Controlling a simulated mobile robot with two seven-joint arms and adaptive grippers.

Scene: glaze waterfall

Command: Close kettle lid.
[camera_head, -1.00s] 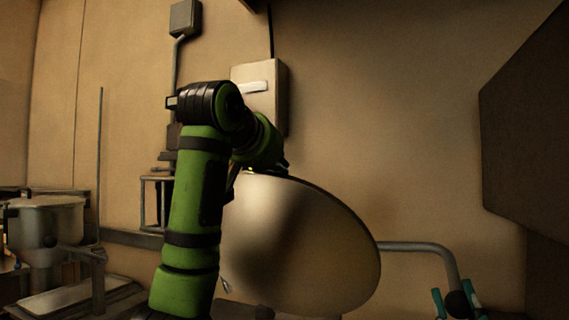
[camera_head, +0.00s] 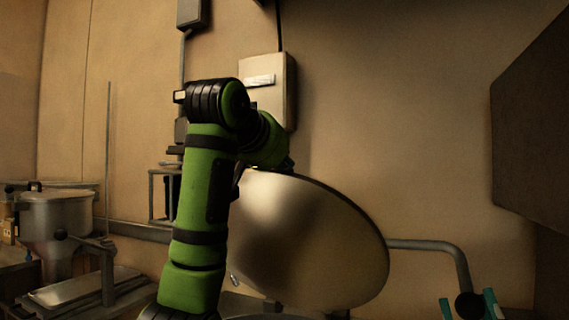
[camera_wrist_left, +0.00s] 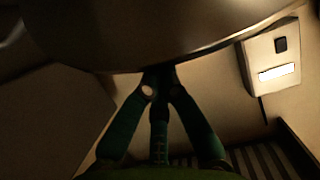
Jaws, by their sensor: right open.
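The kettle lid (camera_head: 310,245) is a large round metal disc, raised and steeply tilted in the middle of the head view. My left arm reaches up and over beside its left edge. My left gripper is not clearly visible there, being around the lid's upper edge. In the left wrist view, the left gripper (camera_wrist_left: 158,76) has its green fingers together, with the tips at the rim of the lid (camera_wrist_left: 150,35). I cannot tell whether they pinch the rim. My right gripper (camera_head: 468,306) is open at the bottom right, apart from the lid. The kettle body is mostly out of view.
A metal vessel (camera_head: 58,225) stands at the far left near a flat tray (camera_head: 75,288). A wall box (camera_head: 270,90) is behind the lid. A bent pipe (camera_head: 430,246) runs right of the lid. A dark cabinet (camera_head: 530,150) hangs at the right.

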